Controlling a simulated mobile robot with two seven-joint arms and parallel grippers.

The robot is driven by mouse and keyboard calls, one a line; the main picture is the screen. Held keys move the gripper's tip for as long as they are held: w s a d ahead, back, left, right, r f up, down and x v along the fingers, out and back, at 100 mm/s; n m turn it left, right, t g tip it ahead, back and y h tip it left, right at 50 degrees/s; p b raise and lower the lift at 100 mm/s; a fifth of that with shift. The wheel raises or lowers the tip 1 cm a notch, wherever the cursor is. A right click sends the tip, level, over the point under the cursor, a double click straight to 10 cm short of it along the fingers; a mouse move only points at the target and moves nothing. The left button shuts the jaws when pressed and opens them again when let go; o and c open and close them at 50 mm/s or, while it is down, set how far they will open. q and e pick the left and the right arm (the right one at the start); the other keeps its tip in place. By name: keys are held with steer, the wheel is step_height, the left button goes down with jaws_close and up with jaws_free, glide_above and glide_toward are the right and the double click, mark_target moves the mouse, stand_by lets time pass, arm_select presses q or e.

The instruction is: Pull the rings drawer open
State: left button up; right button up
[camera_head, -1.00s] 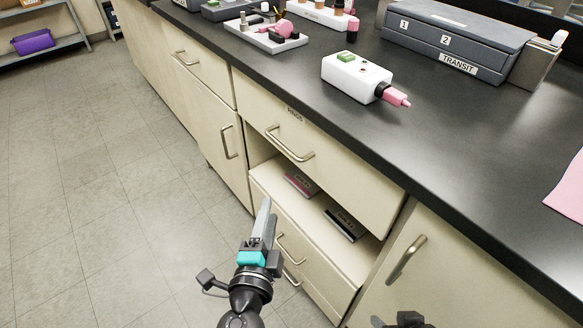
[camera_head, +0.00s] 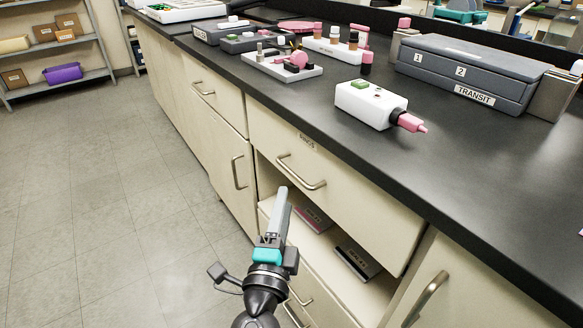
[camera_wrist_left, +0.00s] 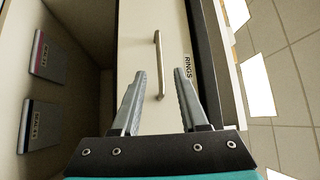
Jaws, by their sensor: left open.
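The rings drawer (camera_head: 345,205) is a cream drawer front under the dark counter, and it looks shut. Its label (camera_head: 307,141) reads RINGS and shows in the left wrist view (camera_wrist_left: 188,67). The metal bar handle (camera_head: 303,175) runs across the drawer front. My left gripper (camera_head: 281,193) is open and empty in front of the cabinet, close to the left end of the handle. In the left wrist view its fingers (camera_wrist_left: 159,75) point at the drawer, and the handle (camera_wrist_left: 158,55) appears between them in the picture. I cannot tell the gap in depth.
Below the drawer is an open shelf (camera_head: 323,235) with two dark booklets. Cupboard doors with handles (camera_head: 427,297) flank it. On the counter (camera_head: 455,190) stand a white device (camera_head: 371,103), a grey TRANSIT case (camera_head: 465,72) and several small trays. The floor at left is clear.

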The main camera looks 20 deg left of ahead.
mark_target(291, 170)
arm_select(q)
steer(key=w, duration=0.3)
steer(key=w+p, duration=0.1)
steer(key=w, duration=0.2)
steer(key=w+a+r, duration=0.1)
steer(key=w, duration=0.2)
steer(key=shift+a+r, duration=0.1)
arm_select(e)
step_height(291, 170, down, 4)
steer(key=shift+r+g, duration=0.2)
steer(key=shift+g, duration=0.1)
arm_select(q)
jaws_close()
stand_by(0.8)
